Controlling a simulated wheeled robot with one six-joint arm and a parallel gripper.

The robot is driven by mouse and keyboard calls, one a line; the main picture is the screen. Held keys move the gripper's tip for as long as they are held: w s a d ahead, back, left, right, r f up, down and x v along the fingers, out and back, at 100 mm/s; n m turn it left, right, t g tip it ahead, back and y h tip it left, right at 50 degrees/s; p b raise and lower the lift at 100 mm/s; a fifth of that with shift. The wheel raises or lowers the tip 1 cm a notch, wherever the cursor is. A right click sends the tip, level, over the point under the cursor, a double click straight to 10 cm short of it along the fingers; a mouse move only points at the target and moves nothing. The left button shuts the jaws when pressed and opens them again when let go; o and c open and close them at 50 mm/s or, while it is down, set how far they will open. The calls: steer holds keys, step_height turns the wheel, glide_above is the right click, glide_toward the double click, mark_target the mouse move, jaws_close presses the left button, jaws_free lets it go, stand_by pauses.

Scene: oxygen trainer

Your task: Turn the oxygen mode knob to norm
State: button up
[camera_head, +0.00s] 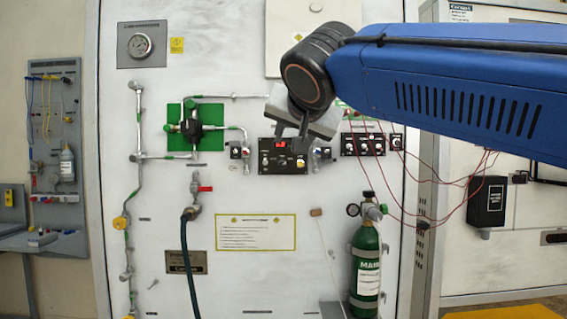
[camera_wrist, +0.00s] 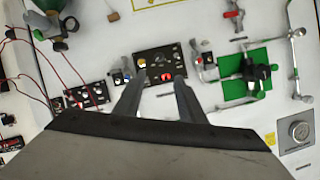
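A black control panel (camera_head: 283,160) with a red lit window (camera_head: 281,143) and several small knobs is on the white wall board. It also shows in the wrist view (camera_wrist: 160,52), turned roughly upside down, with its red window (camera_wrist: 166,77) between my fingers. Labels are too small to read, so I cannot tell which knob is the oxygen mode knob. My gripper (camera_head: 291,137) is in front of the panel's upper part. In the wrist view my gripper (camera_wrist: 159,77) has its fingers apart, with nothing held between them. Contact with the panel cannot be told.
Small switch modules flank the panel, left (camera_head: 240,152) and right (camera_head: 322,154). Another black panel (camera_head: 362,144) with red wires is farther right. Piping on a green plate (camera_head: 175,125) is left. A green cylinder (camera_head: 366,265) stands below right. The board below the panel holds a flat placard (camera_head: 255,232).

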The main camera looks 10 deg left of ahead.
mark_target(283, 164)
steer(key=x, duration=1.6)
steer(key=shift+w, duration=0.1)
steer(key=shift+c, duration=0.6)
steer(key=shift+f, duration=0.1)
jaws_close()
